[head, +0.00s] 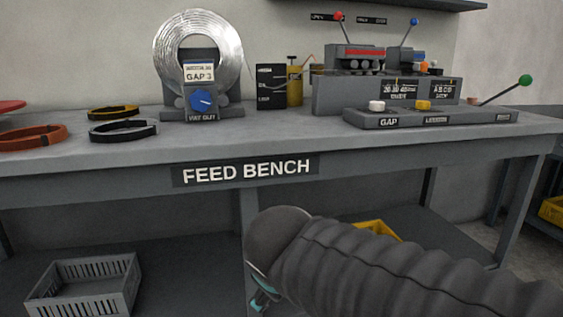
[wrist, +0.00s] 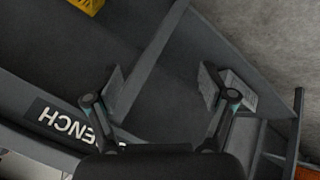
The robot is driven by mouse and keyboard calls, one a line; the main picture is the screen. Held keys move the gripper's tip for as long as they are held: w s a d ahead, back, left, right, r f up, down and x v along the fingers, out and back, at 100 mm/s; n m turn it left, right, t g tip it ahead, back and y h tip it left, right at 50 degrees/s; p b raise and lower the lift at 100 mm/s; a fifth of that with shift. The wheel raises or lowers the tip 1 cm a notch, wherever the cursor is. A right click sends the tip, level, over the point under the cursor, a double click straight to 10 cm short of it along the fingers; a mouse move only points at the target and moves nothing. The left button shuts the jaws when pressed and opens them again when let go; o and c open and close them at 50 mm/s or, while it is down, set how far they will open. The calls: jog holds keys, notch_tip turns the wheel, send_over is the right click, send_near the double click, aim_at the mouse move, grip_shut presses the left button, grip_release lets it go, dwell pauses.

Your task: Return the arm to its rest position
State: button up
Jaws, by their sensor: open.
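My gripper (wrist: 160,90) is open and empty in the wrist view, its two fingers spread apart. Between and beyond the fingers are the bench frame and the lower shelf. In the head view my arm, in a dark ribbed sleeve, reaches in from the lower right, in front of the feed bench (head: 120,172) and below its top. There only a small teal part of my gripper (head: 260,292) shows; the fingertips are mostly hidden behind the arm.
On the bench stand a silver coil (head: 226,46) on its holder, a control box (head: 385,95), and a panel with a green-knobbed lever (head: 525,80). Orange (head: 32,137), yellow (head: 113,112) and black (head: 123,130) rings lie at left. A grey crate (head: 84,290) sits on the lower shelf.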

jog(key=s+d+m+g+p, duration=0.1)
jog(key=s+d+m+p, duration=0.5)
jog(key=s+d+m, duration=0.4)
jog(key=shift+d+r+g, duration=0.35)
jog(key=shift+d+g, duration=0.05)
jog(key=shift+d, duration=2.65)
